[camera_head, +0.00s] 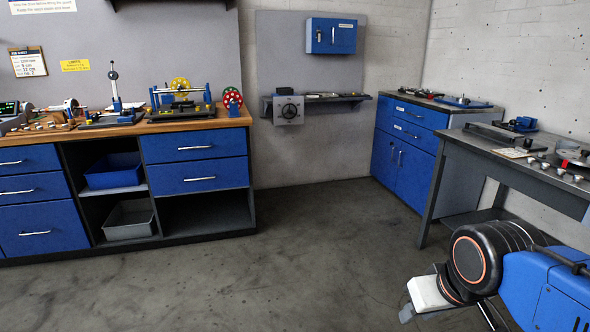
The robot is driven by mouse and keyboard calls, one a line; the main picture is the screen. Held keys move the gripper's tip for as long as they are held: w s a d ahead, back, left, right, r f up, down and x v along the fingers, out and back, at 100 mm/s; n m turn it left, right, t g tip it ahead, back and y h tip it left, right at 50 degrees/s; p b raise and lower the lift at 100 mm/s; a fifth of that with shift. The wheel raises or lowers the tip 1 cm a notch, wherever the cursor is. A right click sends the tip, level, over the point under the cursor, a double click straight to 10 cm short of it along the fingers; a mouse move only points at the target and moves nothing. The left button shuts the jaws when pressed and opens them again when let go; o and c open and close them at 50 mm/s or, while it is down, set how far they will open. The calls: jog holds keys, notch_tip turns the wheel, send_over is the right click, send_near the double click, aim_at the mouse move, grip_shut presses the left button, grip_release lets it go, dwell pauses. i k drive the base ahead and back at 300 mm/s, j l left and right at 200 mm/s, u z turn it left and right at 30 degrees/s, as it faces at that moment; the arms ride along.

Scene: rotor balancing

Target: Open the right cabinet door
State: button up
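A blue floor cabinet stands at the back right. Two drawers sit above its two doors, which look closed. The right door (415,182) has a vertical handle (400,158) near its left edge, close to the handle (393,152) of the left door (382,158). The lower right of the right door is close to or behind the grey table's leg in this view. My gripper (408,312) is at the lower right, in front of and well apart from the cabinet. Its fingers are small and partly hidden, so their opening is unclear.
A grey table (487,147) stands in front of the cabinet's right side, its leg (432,198) near the doors. A wooden-topped workbench (150,125) with blue drawers is at left. A small blue wall cabinet (325,36) hangs behind. The middle floor (310,230) is clear.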

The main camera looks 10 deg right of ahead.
aim_at(415, 165)
jog(key=i, duration=1.75)
jog(key=i+z, duration=0.2)
jog(key=i, duration=0.35)
jog(key=i+j+z, duration=0.15)
jog(key=i, duration=0.45)
jog(key=i+j+z, duration=0.2)
jog(key=i, duration=0.35)
jog(key=i+j+z, duration=0.45)
jog(key=i+j, duration=0.1)
jog(key=i, duration=0.1)
